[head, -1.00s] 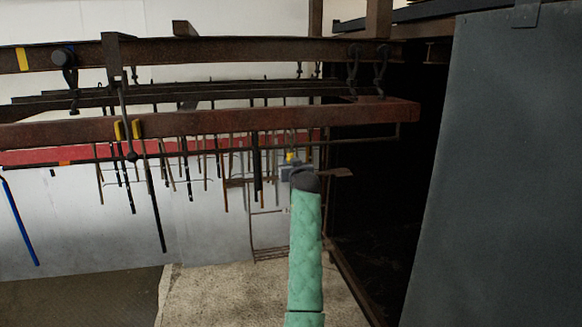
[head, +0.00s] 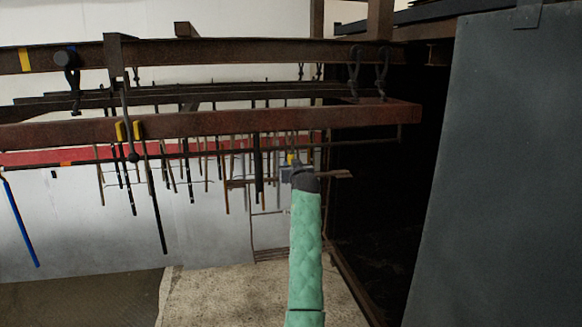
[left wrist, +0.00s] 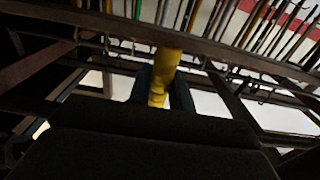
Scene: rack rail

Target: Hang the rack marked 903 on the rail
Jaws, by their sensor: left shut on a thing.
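My left arm, in a green sleeve, reaches up from the bottom of the head view. Its gripper (head: 292,164) is shut on a yellow part that shows between the two fingers in the left wrist view (left wrist: 164,72). A thin brown wire rack (head: 270,255) hangs down at the gripper, partly hidden by the sleeve. The yellow part looks like part of this rack; I cannot read a number on it. The rusty rail (head: 230,122) runs across above and appears apart from the gripper. Whether the rack's top touches any rail is not clear. My right gripper is out of view.
Several thin rods (head: 163,210) hang on the left and middle. A blue rod (head: 20,222) hangs at far left. Dark hooks (head: 382,72) hang from the upper beam (head: 240,52). A large grey panel (head: 500,180) fills the right side. The floor below is bare.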

